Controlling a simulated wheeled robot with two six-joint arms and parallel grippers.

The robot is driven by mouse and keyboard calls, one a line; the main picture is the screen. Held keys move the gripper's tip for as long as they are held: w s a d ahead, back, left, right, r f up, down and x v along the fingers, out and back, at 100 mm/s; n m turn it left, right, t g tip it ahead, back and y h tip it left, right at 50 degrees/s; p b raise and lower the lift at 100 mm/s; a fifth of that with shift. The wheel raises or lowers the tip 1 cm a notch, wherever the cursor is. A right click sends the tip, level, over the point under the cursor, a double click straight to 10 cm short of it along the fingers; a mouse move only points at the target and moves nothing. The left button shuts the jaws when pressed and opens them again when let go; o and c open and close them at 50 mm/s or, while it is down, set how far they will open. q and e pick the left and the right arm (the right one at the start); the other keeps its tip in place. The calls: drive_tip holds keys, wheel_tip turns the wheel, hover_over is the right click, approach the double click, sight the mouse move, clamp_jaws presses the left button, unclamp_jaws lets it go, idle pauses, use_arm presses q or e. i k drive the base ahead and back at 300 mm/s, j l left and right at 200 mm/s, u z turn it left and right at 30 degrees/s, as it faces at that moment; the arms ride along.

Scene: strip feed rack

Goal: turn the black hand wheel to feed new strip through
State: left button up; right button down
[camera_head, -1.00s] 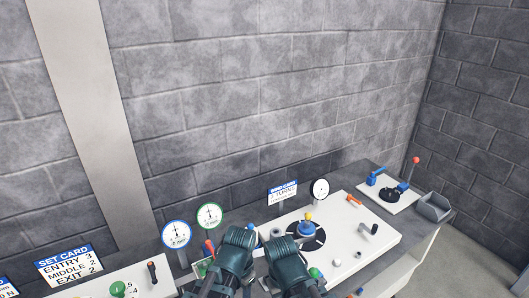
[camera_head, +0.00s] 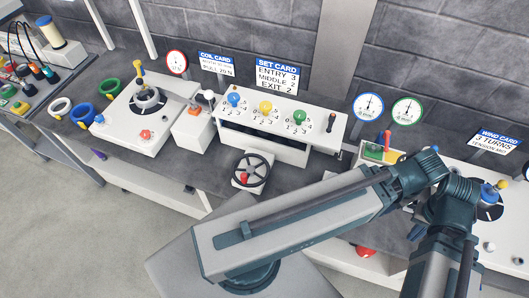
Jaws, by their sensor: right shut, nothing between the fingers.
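The black hand wheel (camera_head: 265,164) is on a small white housing at the front edge of the grey bench, below the dial panel. It has a red knob (camera_head: 243,178) at the lower left of its rim. My right gripper (camera_head: 452,196) is shut and empty among my dark arm joints at the right, well away from the wheel. Its fingertips are hard to make out. A long grey link of mine crosses the lower middle, apart from the wheel in the picture. My left gripper is not in view.
A white panel (camera_head: 321,119) with blue, yellow and green dials stands behind the wheel, under the set card (camera_head: 276,77). A white reel plate (camera_head: 140,134) is to its left. A red lever (camera_head: 388,138) stands at right.

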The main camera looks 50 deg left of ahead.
sight(250, 170)
drive_tip(key=k+l+u, duration=0.1)
drive_tip(key=u, duration=1.9)
drive_tip(key=k+l+z, duration=0.35)
